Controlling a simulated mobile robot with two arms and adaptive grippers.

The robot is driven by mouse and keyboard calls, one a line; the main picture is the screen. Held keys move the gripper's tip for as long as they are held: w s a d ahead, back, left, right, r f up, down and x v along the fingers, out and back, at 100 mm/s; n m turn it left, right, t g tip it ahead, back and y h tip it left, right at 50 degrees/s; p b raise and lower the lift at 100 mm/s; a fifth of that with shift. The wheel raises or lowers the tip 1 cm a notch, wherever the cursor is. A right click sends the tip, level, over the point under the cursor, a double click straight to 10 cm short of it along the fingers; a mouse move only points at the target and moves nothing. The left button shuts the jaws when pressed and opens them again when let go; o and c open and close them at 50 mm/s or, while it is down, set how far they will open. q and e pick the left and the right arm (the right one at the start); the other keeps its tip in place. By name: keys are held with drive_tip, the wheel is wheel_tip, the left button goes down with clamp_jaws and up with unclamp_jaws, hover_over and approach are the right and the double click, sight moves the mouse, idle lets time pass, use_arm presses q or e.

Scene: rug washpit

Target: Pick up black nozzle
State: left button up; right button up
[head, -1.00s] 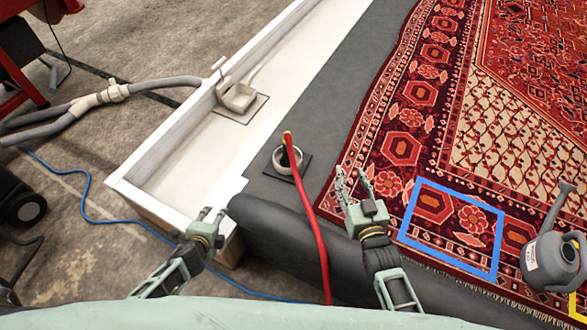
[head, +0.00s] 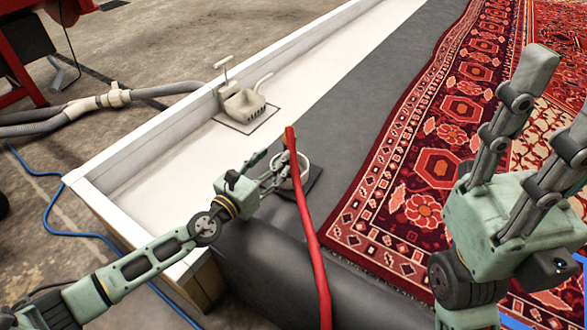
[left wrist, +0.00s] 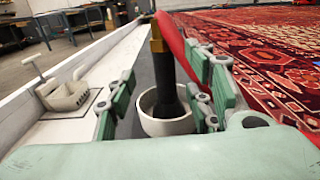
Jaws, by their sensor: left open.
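The black nozzle (left wrist: 167,90) stands upright in a round white holder cup (left wrist: 168,127), with a brass fitting (left wrist: 157,40) on top and a red hose (left wrist: 173,32) bending off it. In the head view the nozzle is mostly hidden behind the hose (head: 309,232) and my fingers. My left gripper (head: 277,172) is open at the cup. In the left wrist view its fingers stand on either side of the nozzle; I cannot tell whether they touch it. My right gripper (head: 560,104) is open and empty, raised over the rug at the right.
A white trough (head: 150,190) with a raised wall runs along the left, with a pale drain fitting (head: 243,103) in it. A patterned red rug (head: 420,170) lies on the grey mat (head: 345,130). A dark roll (head: 275,265) lies in front. Grey hoses (head: 110,98) lie further left.

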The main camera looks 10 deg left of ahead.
sight(289, 145)
use_arm(q)
drive_tip(key=shift+w+d, duration=0.2)
drive_tip(key=shift+w, duration=0.15)
drive_tip(key=b+x, duration=0.1)
drive_tip(key=x, duration=0.6)
drive_tip(key=shift+s+d, duration=0.1)
drive_tip(key=shift+d, duration=0.05)
drive_tip(key=shift+c, duration=0.2)
drive_tip(key=c, duration=1.1)
clamp_jaws()
drive_tip(key=shift+r, duration=0.1)
